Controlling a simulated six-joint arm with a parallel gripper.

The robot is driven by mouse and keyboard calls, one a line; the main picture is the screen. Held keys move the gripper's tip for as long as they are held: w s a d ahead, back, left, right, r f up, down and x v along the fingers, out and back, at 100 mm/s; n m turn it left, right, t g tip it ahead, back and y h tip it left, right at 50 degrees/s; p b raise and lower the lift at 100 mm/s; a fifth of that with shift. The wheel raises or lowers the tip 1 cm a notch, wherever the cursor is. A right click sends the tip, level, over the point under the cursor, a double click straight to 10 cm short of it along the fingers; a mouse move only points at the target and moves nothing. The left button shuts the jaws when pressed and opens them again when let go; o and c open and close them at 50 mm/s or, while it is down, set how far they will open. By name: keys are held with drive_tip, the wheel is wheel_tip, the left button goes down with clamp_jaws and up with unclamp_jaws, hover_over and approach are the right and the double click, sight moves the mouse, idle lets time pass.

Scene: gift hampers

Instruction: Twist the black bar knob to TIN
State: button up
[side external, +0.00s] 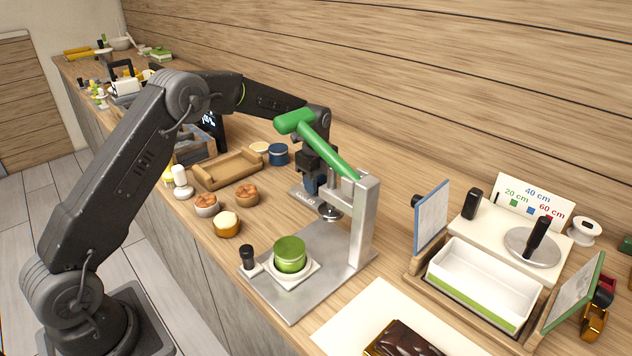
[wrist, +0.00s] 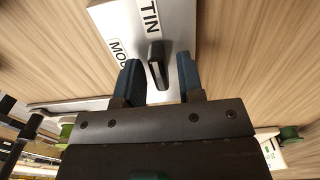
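The black bar knob (wrist: 157,66) sits on a pale plate (wrist: 178,28) in the wrist view. The bar runs nearly up and down in the picture, with its upper end towards the word TIN. My gripper (wrist: 158,72) is open, with one blue finger on each side of the knob and a visible gap to each. In the side view my gripper (side external: 316,182) points down over the plate (side external: 303,196) behind the metal press, and the knob is hidden there.
The press frame (side external: 363,225) with its green lever (side external: 330,148) stands close beside my gripper. Small bowls (side external: 227,223) and a wooden tray (side external: 228,168) lie to the left. A white box (side external: 484,284) stands at right.

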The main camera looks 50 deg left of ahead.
drive_tip(key=shift+o, duration=0.4)
drive_tip(key=shift+r, duration=3.5)
drive_tip(key=s+r+n+t, duration=0.1)
drive_tip(key=s+r+n, duration=0.2)
drive_tip(key=r, duration=1.7)
drive_tip(key=s+d+n, duration=0.2)
drive_tip(key=s, duration=0.1)
drive_tip(key=s+d+r+n+t, duration=0.1)
drive_tip(key=s+n, duration=0.1)
drive_tip(key=s, duration=0.2)
drive_tip(key=s+d+r+n+t, duration=0.1)
drive_tip(key=s+d, duration=0.1)
drive_tip(key=s, duration=0.2)
drive_tip(key=shift+s+d+n, duration=0.1)
drive_tip(key=shift+d+n, duration=0.25)
drive_tip(key=shift+n, duration=0.05)
drive_tip(key=s+d+f+n+t, duration=0.1)
drive_tip(key=s+f+n, duration=0.3)
drive_tip(key=s, duration=0.6)
drive_tip(key=s+d+f+n+t, duration=0.1)
drive_tip(key=s+d+f+n, duration=0.2)
drive_tip(key=s, duration=0.7)
wheel_tip(320, 180, down, 4)
drive_tip(key=shift+s+d+f+n+t, duration=0.2)
drive_tip(key=shift+d+n+t, duration=0.15)
drive_tip(key=shift+n, duration=0.75)
